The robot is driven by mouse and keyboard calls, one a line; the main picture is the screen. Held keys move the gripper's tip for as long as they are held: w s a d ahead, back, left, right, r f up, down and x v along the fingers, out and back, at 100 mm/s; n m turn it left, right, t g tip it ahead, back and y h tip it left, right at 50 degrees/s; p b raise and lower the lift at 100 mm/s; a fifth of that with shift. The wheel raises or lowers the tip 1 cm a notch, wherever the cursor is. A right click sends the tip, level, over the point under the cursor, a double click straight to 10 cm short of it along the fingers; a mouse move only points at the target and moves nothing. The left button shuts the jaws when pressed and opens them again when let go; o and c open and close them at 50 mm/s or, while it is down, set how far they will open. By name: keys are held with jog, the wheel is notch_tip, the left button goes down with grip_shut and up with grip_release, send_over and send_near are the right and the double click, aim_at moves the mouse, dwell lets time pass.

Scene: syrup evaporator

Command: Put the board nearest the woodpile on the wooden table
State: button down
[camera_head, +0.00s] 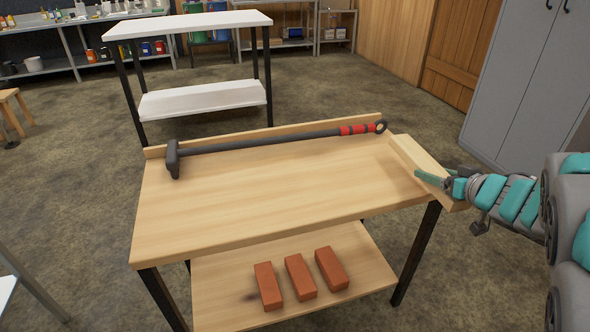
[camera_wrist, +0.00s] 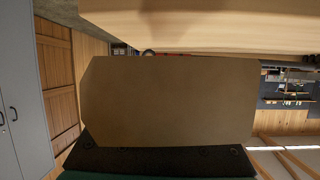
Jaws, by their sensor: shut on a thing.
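The board (camera_head: 414,158) is a pale wooden plank at the right end of the wooden table (camera_head: 250,205). My gripper (camera_head: 434,180) is shut on it from the right side. The board lies along the table's right edge, and its near end reaches past the front right corner. I cannot tell whether it rests on the top or is held just above it. In the wrist view the board (camera_wrist: 165,100) fills the middle as a brown face, above a dark finger of my gripper (camera_wrist: 160,161). The table (camera_wrist: 230,25) shows above the board. No woodpile is in view.
A long-handled sledgehammer (camera_head: 270,143) lies along the back of the tabletop; the middle and front are bare. Several bricks (camera_head: 299,277) lie on the lower shelf. A white table (camera_head: 190,24) stands behind, and a grey cabinet (camera_head: 520,85) stands at right.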

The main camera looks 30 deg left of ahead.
jog(key=shift+n+g+y, duration=0.4)
jog(key=shift+n+y, duration=0.1)
jog(key=a, duration=0.1)
jog(key=s+a, duration=0.1)
jog(key=a, duration=0.2)
jog(key=shift+s+a+f, duration=0.3)
jog(key=shift+s+f, duration=0.1)
send_over(356, 179)
jog(key=shift+d+f, duration=0.45)
jog(key=shift+f, duration=0.2)
jog(key=shift+a, duration=0.55)
jog(key=shift+w+d+f+b, duration=0.1)
jog(key=shift+f+b, duration=0.4)
jog(key=shift+f, duration=1.3)
jog(key=shift+f, duration=0.15)
grip_release()
